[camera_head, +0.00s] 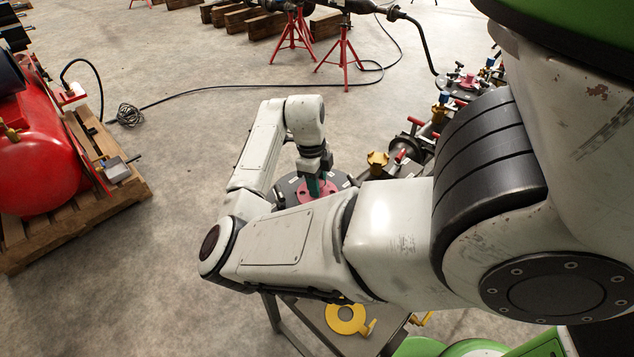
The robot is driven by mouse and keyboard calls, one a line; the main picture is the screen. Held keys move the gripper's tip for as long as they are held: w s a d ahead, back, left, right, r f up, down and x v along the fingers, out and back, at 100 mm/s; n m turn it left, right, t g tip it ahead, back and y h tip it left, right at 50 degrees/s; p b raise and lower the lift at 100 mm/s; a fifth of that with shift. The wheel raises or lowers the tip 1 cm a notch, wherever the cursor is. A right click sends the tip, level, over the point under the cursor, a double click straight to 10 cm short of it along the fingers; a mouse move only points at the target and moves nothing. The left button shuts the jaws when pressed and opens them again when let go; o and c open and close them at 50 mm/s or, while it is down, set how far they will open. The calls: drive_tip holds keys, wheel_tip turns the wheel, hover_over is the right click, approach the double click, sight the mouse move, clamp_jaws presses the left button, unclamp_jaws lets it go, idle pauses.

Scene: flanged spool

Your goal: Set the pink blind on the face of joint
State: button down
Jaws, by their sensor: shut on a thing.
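My gripper (314,186) points down at the end of my folded arm, in the middle of the head view. It is shut on the pink blind (303,193), which shows as a small pink disc around and below the fingertips. The blind is over the dark round flange face (287,187), which has pale marks round its rim. I cannot tell whether the blind touches the face or is just above it. My forearm hides the near side of both, and the fingers hide part of the blind.
A yellow ring with a tab (345,318) lies on a grey bench top below my arm. Pipework with valves (410,145) runs right of the flange. A red tank (35,150) stands on a pallet at left. Red stands (343,60) and a cable are behind; the middle floor is clear.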

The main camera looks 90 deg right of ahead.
drive_tip(key=shift+f, duration=0.25)
drive_tip(key=shift+f+b, duration=0.7)
drive_tip(key=shift+f, duration=0.15)
drive_tip(key=c, duration=0.7)
unclamp_jaws()
drive_tip(key=r, duration=0.3)
drive_tip(key=w+r+b, duration=0.1)
drive_tip(key=r, duration=0.6)
drive_tip(key=shift+w+d+r+b, duration=0.15)
drive_tip(key=shift+d+r+b, duration=0.1)
drive_tip(key=shift+r+b, duration=0.1)
